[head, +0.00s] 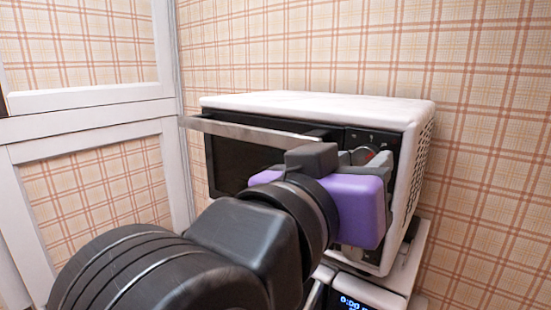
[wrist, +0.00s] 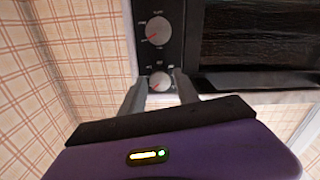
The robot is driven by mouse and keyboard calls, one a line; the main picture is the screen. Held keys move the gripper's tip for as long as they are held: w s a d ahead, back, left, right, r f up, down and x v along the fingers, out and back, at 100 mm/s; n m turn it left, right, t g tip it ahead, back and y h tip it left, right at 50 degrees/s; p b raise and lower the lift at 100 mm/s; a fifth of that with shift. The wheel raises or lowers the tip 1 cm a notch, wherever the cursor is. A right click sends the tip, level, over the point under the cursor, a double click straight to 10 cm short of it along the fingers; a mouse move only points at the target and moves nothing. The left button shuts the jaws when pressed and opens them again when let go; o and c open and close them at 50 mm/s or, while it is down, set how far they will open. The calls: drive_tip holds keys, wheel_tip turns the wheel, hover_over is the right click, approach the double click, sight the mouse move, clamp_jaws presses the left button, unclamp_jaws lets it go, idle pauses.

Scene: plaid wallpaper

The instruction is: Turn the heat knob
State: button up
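The white toaster oven (head: 320,103) has a dark control panel with knobs to the right of its door. My gripper (head: 364,160) is at the top knob (head: 369,153), which has a red mark and sits between the fingers. The wrist view looks upside down. There my open fingers (wrist: 160,92) stand on either side of that top knob (wrist: 160,80), and I cannot tell whether they touch it. Another silver knob (wrist: 159,30) with a red mark is clear of my fingers. The labels are too small to read, so I cannot tell which is the heat knob.
The oven's long door handle (head: 250,130) sticks out at the upper left, close to my wrist. Below the oven is another appliance with a lit blue display (head: 352,303). Plaid wall (head: 490,150) lies behind, and a white-framed panel (head: 95,190) stands at left.

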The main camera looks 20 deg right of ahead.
clamp_jaws()
drive_tip(key=shift+f+m+b, duration=0.1)
drive_tip(key=shift+m+b, duration=0.2)
drive_tip(key=shift+b, duration=0.15)
drive_tip(key=m+b, duration=0.8)
drive_tip(key=b, duration=0.2)
drive_tip(key=shift+a+f, duration=0.1)
drive_tip(key=m+b, duration=0.5)
drive_tip(key=shift+r+m+b, duration=0.15)
drive_tip(key=shift+m+b, duration=0.4)
drive_tip(key=shift+m, duration=0.45)
drive_tip(key=shift+r+m+b, duration=0.1)
drive_tip(key=shift+m+b, duration=0.45)
drive_tip(key=shift+m, duration=0.45)
